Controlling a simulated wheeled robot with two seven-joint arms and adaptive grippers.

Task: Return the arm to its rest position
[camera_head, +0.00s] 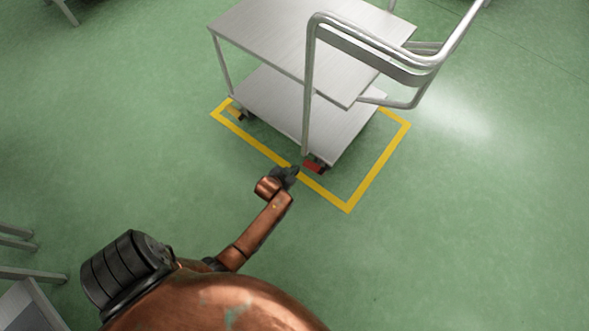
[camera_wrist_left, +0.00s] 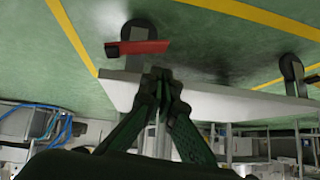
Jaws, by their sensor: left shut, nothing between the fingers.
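My left arm reaches from the bottom of the head view toward the near corner of a grey metal trolley. My left gripper (camera_head: 286,172) is at the arm's end, next to the trolley's near wheel in the picture. In the left wrist view the two dark fingers (camera_wrist_left: 162,78) meet at their tips, shut with nothing between them. Behind them shows the pale edge of the trolley's lower shelf (camera_wrist_left: 220,102). I cannot tell whether the fingers touch the trolley. My right gripper is not in view.
The two-shelf trolley (camera_head: 285,35) has a tubular handle (camera_head: 390,65) on its right and a red wheel part (camera_head: 315,167). Yellow floor tape (camera_head: 348,207) frames it. Metal legs (camera_head: 32,273) stand at the left edge. Green floor is clear at the right.

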